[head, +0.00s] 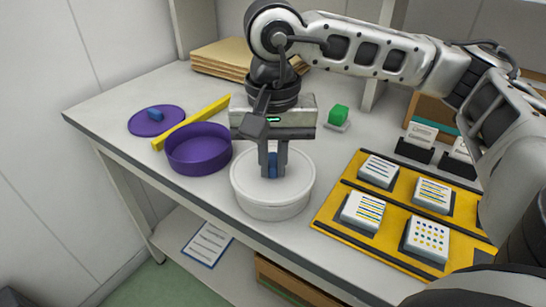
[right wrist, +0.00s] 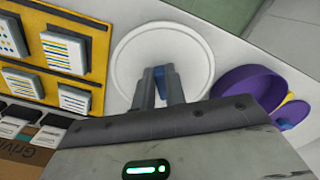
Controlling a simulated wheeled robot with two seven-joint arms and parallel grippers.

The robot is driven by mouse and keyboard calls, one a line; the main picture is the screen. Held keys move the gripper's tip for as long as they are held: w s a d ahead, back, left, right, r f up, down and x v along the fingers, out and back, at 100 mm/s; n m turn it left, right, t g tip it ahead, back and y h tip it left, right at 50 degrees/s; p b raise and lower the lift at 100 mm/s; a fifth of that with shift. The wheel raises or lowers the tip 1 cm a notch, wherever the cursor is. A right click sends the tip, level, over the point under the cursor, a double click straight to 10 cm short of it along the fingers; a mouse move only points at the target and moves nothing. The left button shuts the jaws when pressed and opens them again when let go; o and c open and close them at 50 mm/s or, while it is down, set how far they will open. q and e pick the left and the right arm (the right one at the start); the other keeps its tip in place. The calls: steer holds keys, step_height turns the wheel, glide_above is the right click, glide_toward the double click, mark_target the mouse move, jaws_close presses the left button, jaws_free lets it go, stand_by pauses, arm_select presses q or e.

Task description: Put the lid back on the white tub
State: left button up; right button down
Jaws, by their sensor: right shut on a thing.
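The white tub (head: 272,211) stands near the table's front edge, upright. The white lid (head: 300,176) lies level over its mouth, lined up with it; I see no clear gap, but cannot tell whether it is fully seated. My right gripper (head: 272,168) points straight down and is shut on the lid's blue knob (head: 272,160). In the right wrist view, the fingers (right wrist: 163,85) hold the knob near the middle of the round lid (right wrist: 130,60). The tub's wall is hidden there. My left gripper is not in view.
A purple tub (head: 198,158) stands open just left, with its purple lid (head: 145,127) lying farther left. A yellow bar (head: 190,123) lies behind it. A yellow board (head: 345,200) with several white blocks is close on the right.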

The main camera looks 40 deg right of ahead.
steer(key=shift+b, duration=0.5)
stand_by(1.3)
steer(key=shift+f+b, duration=0.2)
steer(key=shift+b, duration=0.45)
stand_by(1.0)
steer(key=c, duration=0.9)
jaws_free()
steer(key=shift+r, duration=0.1)
steer(key=shift+r+p, duration=2.2)
steer(key=shift+r, duration=1.3)
